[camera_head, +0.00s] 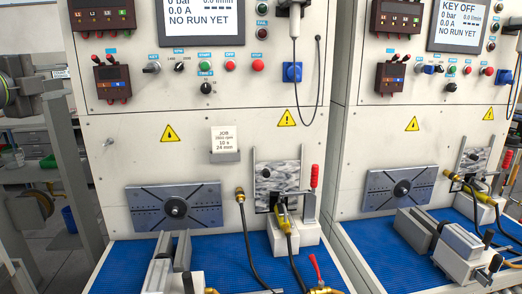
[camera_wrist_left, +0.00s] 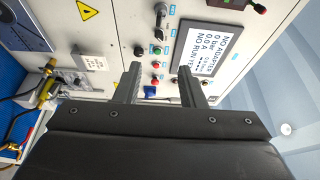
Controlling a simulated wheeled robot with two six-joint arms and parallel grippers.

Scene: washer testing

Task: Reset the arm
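My left gripper (camera_wrist_left: 158,70) shows in the left wrist view, with its two grey fingers well apart and nothing between them. Beyond the fingers is the washer test panel, seen turned on its side. In the head view my left gripper (camera_head: 50,83) is at the far left edge, raised beside the first test bench (camera_head: 120,190) and clear of it. Its fingers are small and hard to make out there. My right gripper is not in view.
The near bench has a screen (camera_head: 204,18), buttons (camera_head: 230,67), a job card (camera_head: 223,138), a slotted plate (camera_head: 150,213), hoses and a red-handled clamp (camera_head: 313,180) over a blue mat (camera_head: 125,260). A second bench (camera_head: 360,150) stands at the right.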

